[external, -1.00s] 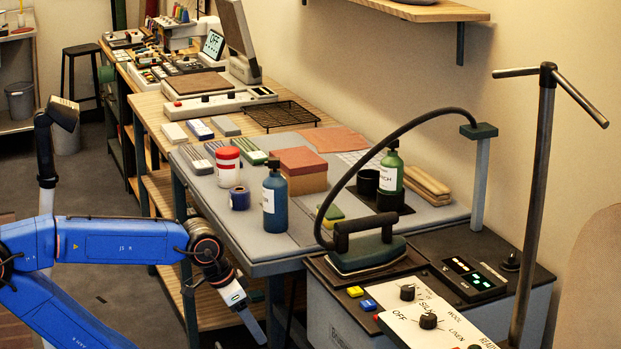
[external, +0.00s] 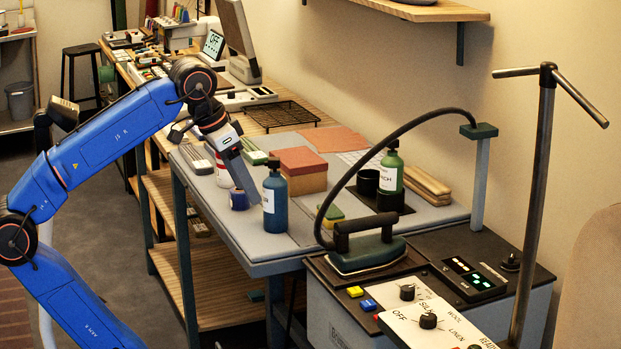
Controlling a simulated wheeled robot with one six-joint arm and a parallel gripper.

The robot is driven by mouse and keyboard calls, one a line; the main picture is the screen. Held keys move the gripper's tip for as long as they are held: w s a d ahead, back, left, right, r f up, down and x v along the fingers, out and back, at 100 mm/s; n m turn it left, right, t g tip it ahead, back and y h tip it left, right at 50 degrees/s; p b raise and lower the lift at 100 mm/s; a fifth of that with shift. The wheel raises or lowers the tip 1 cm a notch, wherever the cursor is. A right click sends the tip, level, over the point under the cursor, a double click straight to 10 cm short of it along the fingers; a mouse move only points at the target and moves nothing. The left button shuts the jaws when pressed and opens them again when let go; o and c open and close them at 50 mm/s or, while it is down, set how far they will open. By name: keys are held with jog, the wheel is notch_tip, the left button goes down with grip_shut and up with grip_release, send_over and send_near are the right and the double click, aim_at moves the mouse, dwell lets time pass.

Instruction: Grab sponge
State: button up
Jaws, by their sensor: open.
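The sponge (external: 332,212), green on top with yellow below, lies on the grey table mat behind the iron's hose and to the right of the blue bottle. It is small and partly hidden by the hose. My gripper (external: 246,186) hangs over the front left part of the mat, pointing down and to the right. It is open, with nothing seen between its fingers. It is to the left of the sponge, with the blue bottle (external: 275,205) between them in the picture. The gap between its fingers is hard to see from this side.
A small blue pot (external: 239,199) and a red and white can (external: 223,176) stand by my gripper.

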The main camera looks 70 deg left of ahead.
notch_tip(320, 180, up, 4)
jog(key=n+g, duration=0.5)
jog(key=n, duration=1.2)
send_over(331, 210)
jog(key=f, duration=1.7)
jog(key=shift+s+a+f, duration=0.1)
jog(key=shift+a+f, duration=0.2)
jog(key=shift+f, duration=0.1)
jog(key=shift+d+f, duration=0.15)
jog(key=shift+f, duration=1.2)
jog(key=shift+d+f, duration=0.15)
jog(key=shift+f, duration=1.15)
jog(key=c, duration=1.1)
